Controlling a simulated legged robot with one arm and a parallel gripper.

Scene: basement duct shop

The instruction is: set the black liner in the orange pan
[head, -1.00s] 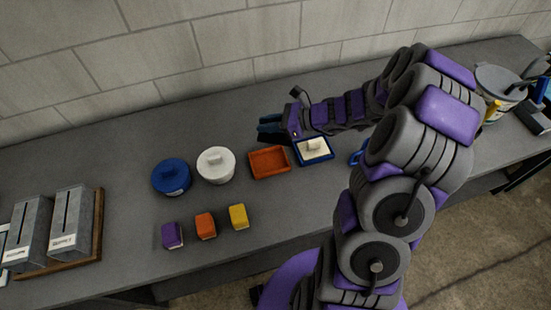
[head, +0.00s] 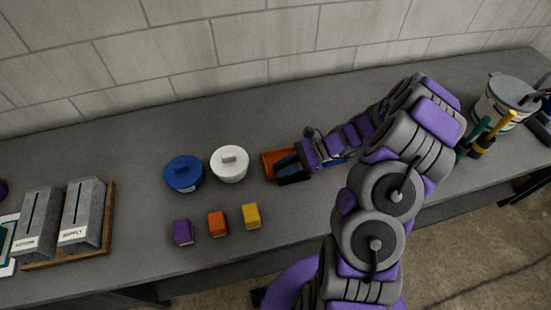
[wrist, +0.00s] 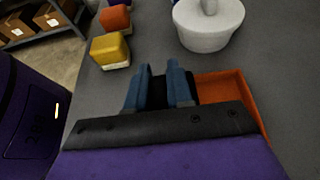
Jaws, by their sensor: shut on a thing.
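The orange pan (head: 269,160) lies on the grey bench, partly covered by my gripper (head: 287,166). It also shows in the wrist view (wrist: 220,86), to the right of the fingers. In the wrist view my gripper (wrist: 161,84) has its two blue fingers closed on the black liner (wrist: 160,92). Most of the liner is hidden by the fingers and the gripper body. The gripper and liner are over the pan's right and near side in the head view. I cannot tell whether the liner touches the pan.
A white lidded pot (head: 229,165) and a blue lidded pot (head: 184,174) stand left of the pan. Purple (head: 182,232), orange (head: 217,224) and yellow (head: 251,216) blocks sit in front. Grey boxes (head: 82,215) stand far left. A tool bucket (head: 503,100) is far right.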

